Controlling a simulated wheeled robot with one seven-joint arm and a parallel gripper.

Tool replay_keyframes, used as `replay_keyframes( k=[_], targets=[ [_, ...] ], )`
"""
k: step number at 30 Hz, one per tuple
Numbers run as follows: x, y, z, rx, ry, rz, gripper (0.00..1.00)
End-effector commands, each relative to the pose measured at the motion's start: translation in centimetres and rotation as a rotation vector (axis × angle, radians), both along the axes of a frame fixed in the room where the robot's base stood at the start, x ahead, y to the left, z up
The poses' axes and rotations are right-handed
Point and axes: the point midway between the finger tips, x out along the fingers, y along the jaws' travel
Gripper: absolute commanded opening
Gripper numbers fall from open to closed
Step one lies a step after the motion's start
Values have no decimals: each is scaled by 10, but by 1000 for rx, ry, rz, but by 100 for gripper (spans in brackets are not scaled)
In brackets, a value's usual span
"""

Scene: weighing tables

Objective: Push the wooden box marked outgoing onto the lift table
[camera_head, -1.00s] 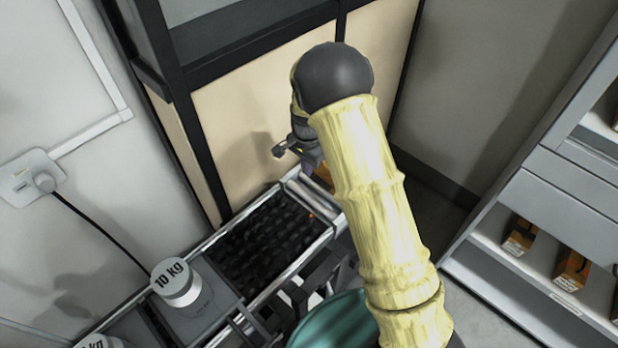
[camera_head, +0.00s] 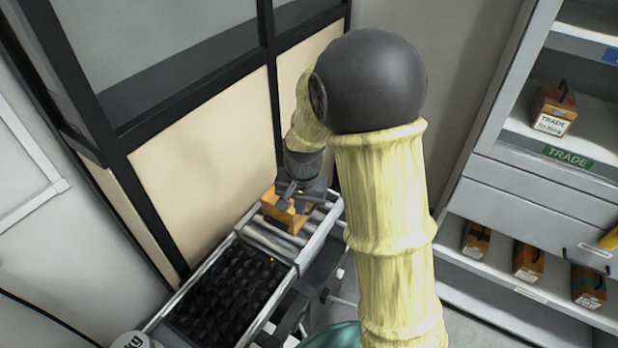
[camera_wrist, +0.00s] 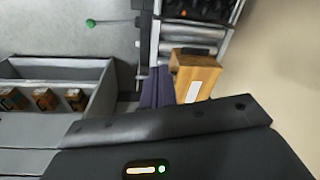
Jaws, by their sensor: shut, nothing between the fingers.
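A wooden box (camera_head: 288,212) sits on a section of silver rollers (camera_head: 262,240) in the head view. In the wrist view the box (camera_wrist: 197,74) has a white label, too small to read. My gripper (camera_head: 287,190) is shut and empty, close to the box at its far side; I cannot tell if it touches. Its purple fingers (camera_wrist: 155,90) show just left of the box in the wrist view. A dark, bumpy-topped surface (camera_head: 225,295) with metal rails adjoins the rollers on the near side. I cannot tell which section is the lift table.
A dark-framed partition with cream panels (camera_head: 205,155) runs along the left of the rollers. A shelf unit (camera_head: 540,190) with several small orange boxes stands at right. My arm hides part of the floor.

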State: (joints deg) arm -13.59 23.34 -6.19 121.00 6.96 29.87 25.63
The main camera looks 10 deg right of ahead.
Motion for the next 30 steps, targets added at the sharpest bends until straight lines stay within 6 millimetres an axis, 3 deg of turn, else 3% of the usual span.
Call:
replay_keyframes(
  k=[6,12,16,30],
  targets=[
    [-73,-45,32,-40,-82,216,0],
    [-121,-64,41,-88,-128,368,0],
    [-131,-67,42,-101,-135,402,0],
    [-130,-66,42,-101,-134,401,0]
  ],
)
